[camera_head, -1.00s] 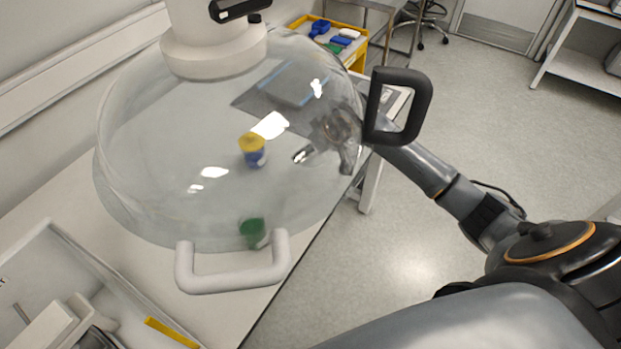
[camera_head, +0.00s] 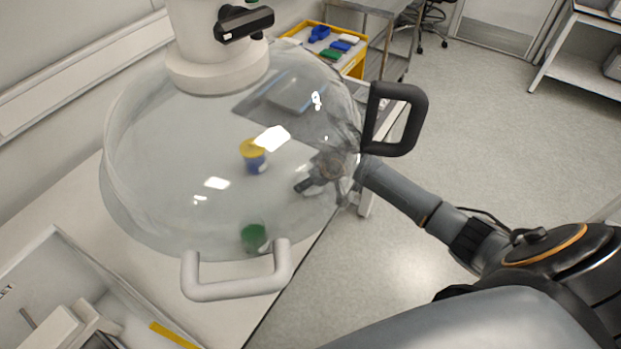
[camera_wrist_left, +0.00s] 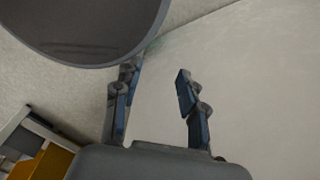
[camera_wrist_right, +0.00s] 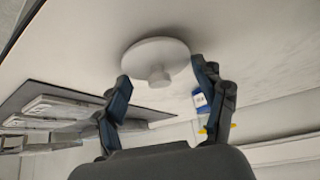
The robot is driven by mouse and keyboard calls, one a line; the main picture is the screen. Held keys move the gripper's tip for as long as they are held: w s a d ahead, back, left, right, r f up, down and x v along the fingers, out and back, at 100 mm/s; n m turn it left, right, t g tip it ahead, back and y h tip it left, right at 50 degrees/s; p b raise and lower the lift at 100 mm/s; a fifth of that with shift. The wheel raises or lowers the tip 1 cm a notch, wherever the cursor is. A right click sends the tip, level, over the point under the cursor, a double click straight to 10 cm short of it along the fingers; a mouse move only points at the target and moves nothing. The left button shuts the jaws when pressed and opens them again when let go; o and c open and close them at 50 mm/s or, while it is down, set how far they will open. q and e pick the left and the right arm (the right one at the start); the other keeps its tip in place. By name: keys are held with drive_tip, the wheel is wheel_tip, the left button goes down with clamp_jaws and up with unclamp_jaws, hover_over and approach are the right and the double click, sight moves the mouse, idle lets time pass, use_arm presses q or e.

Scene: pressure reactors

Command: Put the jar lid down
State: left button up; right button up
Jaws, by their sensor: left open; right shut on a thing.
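The jar lid (camera_wrist_right: 157,60), a white round disc with a short central knob, is between the two fingers of my right gripper (camera_wrist_right: 165,92) in the right wrist view. The fingertips meet its rim on both sides, near a pale surface. In the head view my right gripper (camera_head: 318,176) shows only through a clear dome, and the lid cannot be made out there. My left gripper (camera_wrist_left: 158,95) is open and empty in the left wrist view, with a dark rounded shape above it. It is not seen in the head view.
A clear dome hood (camera_head: 215,225) with a white handle (camera_head: 235,290) and black handle (camera_head: 415,120) hangs over the white table. Beneath it stand a yellow-and-blue container (camera_head: 254,157) and a green-topped one (camera_head: 253,237). A yellow tray (camera_head: 355,62) is behind.

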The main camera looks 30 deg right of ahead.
drive_tip(key=o, duration=0.9)
drive_tip(key=shift+f, duration=0.1)
drive_tip(key=b+v, duration=0.1)
drive_tip(key=v, duration=1.1)
